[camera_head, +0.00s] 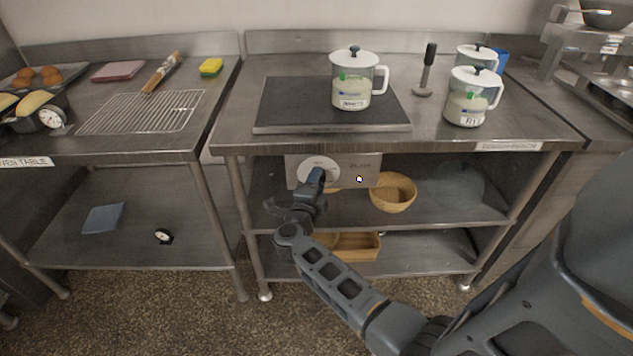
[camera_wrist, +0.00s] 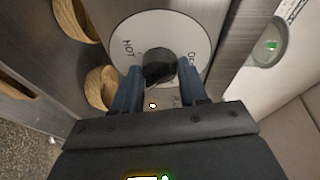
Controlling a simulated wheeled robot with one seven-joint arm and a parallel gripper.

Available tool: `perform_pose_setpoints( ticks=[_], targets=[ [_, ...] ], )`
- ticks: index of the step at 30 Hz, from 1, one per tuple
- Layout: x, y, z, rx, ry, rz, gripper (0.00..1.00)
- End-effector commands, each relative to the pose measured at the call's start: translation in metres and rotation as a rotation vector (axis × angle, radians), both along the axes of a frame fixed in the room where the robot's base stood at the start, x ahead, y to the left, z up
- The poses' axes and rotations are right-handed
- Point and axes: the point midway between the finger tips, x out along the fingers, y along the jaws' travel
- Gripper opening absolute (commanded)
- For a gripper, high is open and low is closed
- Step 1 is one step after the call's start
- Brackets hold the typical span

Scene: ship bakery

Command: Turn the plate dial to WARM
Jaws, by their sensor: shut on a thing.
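The plate dial's white disc (camera_head: 313,165) is on a metal control panel (camera_head: 357,170) under the front edge of the dough bench. In the wrist view the white dial disc (camera_wrist: 180,26) shows HOT at the left and another label, partly hidden, at the right. Its dark round knob (camera_wrist: 159,66) is between my fingers. My gripper (camera_wrist: 158,82) is shut on the knob, one finger on each side. In the head view my gripper (camera_head: 314,180) covers the lower part of the dial. I cannot read WARM or tell where the knob points.
A dark hot plate (camera_head: 290,102) on the bench bears a white-lidded jug (camera_head: 350,92). Two similar jugs stand at the right, one at the front (camera_head: 466,106). Wicker baskets, one a round basket (camera_head: 393,193), sit on the shelf below the panel. A wire rack (camera_head: 140,112) lies on the left table.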

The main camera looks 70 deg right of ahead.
Motion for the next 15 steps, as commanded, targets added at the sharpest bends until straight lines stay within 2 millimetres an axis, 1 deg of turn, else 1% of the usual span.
perform_pose_setpoints(
  ticks=[11,12,15],
  targets=[
    [-0.0007,-0.0002,-0.0009,0.002,-0.002,0.000,0.13],
    [-0.0007,-0.0002,-0.0009,0.002,-0.001,0.000,0.47],
    [-0.0006,-0.0002,-0.0006,0.002,-0.001,0.000,0.56]
  ],
)
